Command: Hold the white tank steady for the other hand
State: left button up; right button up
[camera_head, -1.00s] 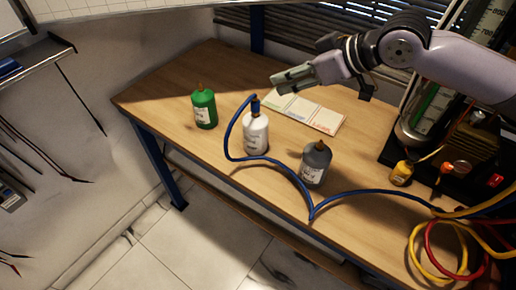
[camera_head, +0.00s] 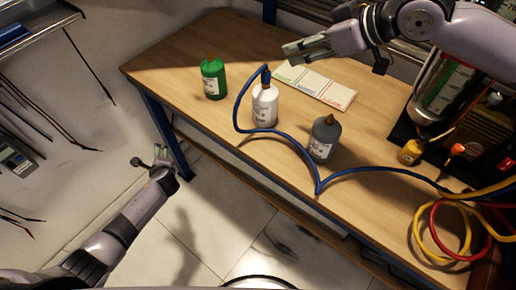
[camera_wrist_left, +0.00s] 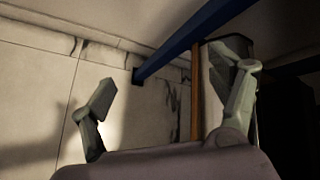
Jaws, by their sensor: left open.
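The white tank (camera_head: 265,106) stands upright on the wooden table, with a blue hose fitted at its top. My left gripper (camera_head: 160,155) is low beside the table's blue leg, below the tabletop and well apart from the tank. In the left wrist view its two fingers (camera_wrist_left: 165,95) are spread with nothing between them. My right gripper (camera_head: 305,50) is above the table, behind and to the right of the tank's top. Its fingers look close together, but I cannot tell whether they are open or shut. The tank is not visible in the left wrist view.
A green tank (camera_head: 213,80) stands left of the white one and a grey tank (camera_head: 324,140) right of it. The blue hose (camera_head: 300,166) loops along the table's front. A card (camera_head: 315,85) lies behind. The blue table leg (camera_head: 165,135) is close to my left gripper.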

aim_at(265, 98)
pick_arm(q)
jog(key=w+r+m+t+y, duration=0.25)
jog(key=w+r, duration=0.25)
jog(key=r, duration=0.7)
jog(key=w+r+m+t+y, duration=0.1)
jog(key=w+r+m+t, duration=0.3)
jog(key=r, duration=0.8)
jog(key=s+d+m+h, duration=0.2)
jog(key=d, duration=0.6)
jog(key=s+d+r+m+t+h, duration=0.1)
jog(key=s+d+m+h, duration=0.1)
jog(key=d, duration=0.6)
jog(key=s+d+r+m+t+h, duration=0.1)
jog(key=s+d+m+h, duration=0.1)
jog(key=d, duration=0.5)
jog(key=shift+s+d+r+m+t, duration=0.1)
jog(key=shift+s+d+m+t, duration=0.25)
jog(key=shift+s, duration=0.4)
jog(key=s+d+m+h, duration=0.5)
jog(key=s+d, duration=0.8)
jog(key=shift+h, duration=0.25)
jog(key=w, duration=1.1)
jog(key=w+d, duration=0.1)
jog(key=w, duration=0.5)
jog(key=shift+w+r, duration=0.15)
jog(key=shift+c, duration=0.2)
